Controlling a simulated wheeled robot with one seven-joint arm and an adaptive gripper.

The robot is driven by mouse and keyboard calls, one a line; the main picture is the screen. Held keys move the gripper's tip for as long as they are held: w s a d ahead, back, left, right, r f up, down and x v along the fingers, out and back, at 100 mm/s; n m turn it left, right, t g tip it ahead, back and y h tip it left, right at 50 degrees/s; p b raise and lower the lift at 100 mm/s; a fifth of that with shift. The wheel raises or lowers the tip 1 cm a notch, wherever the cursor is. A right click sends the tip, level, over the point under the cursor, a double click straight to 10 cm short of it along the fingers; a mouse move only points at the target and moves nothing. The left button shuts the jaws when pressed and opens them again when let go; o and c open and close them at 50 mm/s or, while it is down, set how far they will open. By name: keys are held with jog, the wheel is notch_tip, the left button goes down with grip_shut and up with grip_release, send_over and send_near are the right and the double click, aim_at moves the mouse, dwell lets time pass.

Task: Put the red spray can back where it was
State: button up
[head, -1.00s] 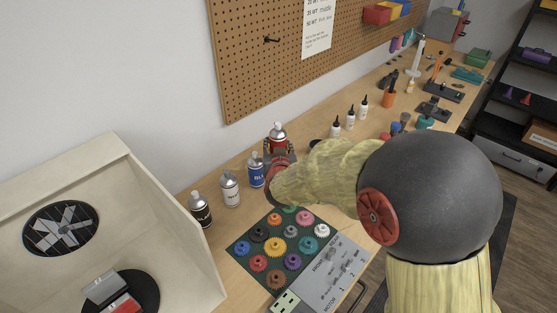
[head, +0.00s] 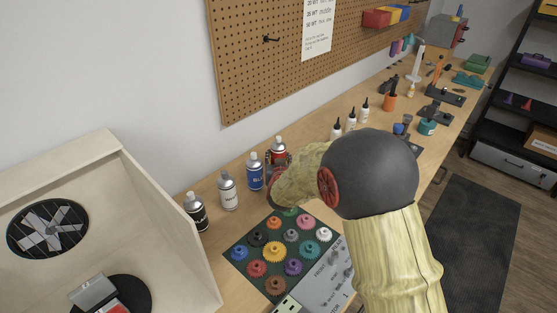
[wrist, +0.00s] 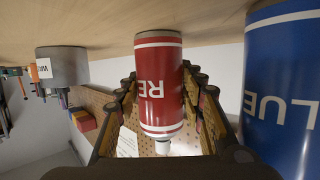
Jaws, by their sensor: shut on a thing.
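The red spray can (head: 279,147) is at the far end of a row of cans by the wall, just past the blue can (head: 255,172). In the wrist view, the picture is upside down and the red can (wrist: 160,85) appears upright between the fingers, its base close to the bench top. I cannot tell whether it touches the bench. My gripper (wrist: 163,92) is shut on the red can. In the head view my wrist partly hides the can's lower part. The blue can (wrist: 285,85) stands close beside it, apart from the fingers.
A white can (head: 228,191) and a black can (head: 196,212) continue the row toward the spray booth (head: 150,200). White bottles (head: 350,123) stand beyond my gripper. The pegboard (head: 290,60) is behind.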

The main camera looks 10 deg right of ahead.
jog(key=shift+r, duration=0.1)
jog(key=o, duration=1.1)
jog(key=shift+o, duration=0.2)
